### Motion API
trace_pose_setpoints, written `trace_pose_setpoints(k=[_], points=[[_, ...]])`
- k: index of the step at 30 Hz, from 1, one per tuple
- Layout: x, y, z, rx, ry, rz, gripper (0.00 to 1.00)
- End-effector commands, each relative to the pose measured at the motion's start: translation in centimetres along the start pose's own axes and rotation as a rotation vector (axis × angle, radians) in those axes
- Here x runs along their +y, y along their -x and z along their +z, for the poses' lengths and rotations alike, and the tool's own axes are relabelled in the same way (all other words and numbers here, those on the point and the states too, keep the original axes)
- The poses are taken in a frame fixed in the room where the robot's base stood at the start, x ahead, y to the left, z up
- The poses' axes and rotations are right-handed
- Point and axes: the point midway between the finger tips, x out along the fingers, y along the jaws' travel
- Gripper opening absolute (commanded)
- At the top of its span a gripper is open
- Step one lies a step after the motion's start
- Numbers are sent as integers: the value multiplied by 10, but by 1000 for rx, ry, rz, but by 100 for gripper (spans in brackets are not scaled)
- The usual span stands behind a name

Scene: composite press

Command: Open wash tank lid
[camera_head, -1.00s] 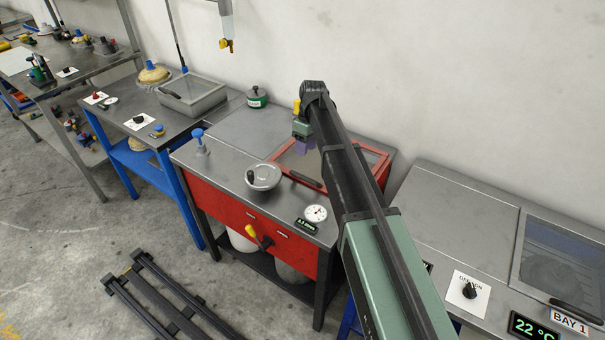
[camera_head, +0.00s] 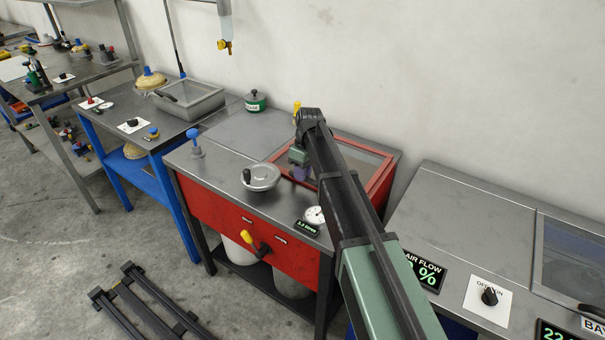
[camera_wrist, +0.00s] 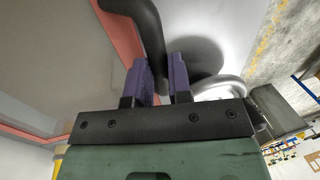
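The red-framed lid (camera_head: 348,152) with a grey pane lies closed on top of the red cabinet (camera_head: 215,215). Its dark bar handle is mostly hidden by my arm in the head view. In the wrist view the curved black handle (camera_wrist: 148,28) runs down between the two purple fingers of my gripper (camera_wrist: 159,85). The fingers stand apart on either side of it; contact cannot be made out. In the head view my gripper (camera_head: 301,172) is low over the lid's front left part.
A round metal cover (camera_head: 260,177) with a knob, a gauge (camera_head: 314,215) and a blue-topped valve (camera_head: 194,140) stand near the lid. A green weight (camera_head: 256,101) sits behind. Another bench (camera_head: 470,235) with a glazed lid is at the right.

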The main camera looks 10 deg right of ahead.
Motion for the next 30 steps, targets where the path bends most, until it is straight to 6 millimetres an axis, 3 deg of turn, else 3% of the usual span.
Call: trace_pose_setpoints(k=[3,11,17,23,30], points=[[0,0,0,0,0,0,0],[0,2,0,0,0,0,0],[0,19,0,0,0,0,0],[3,59,-1,1,0,2,0],[20,126,-1,1,-2,5,0]])
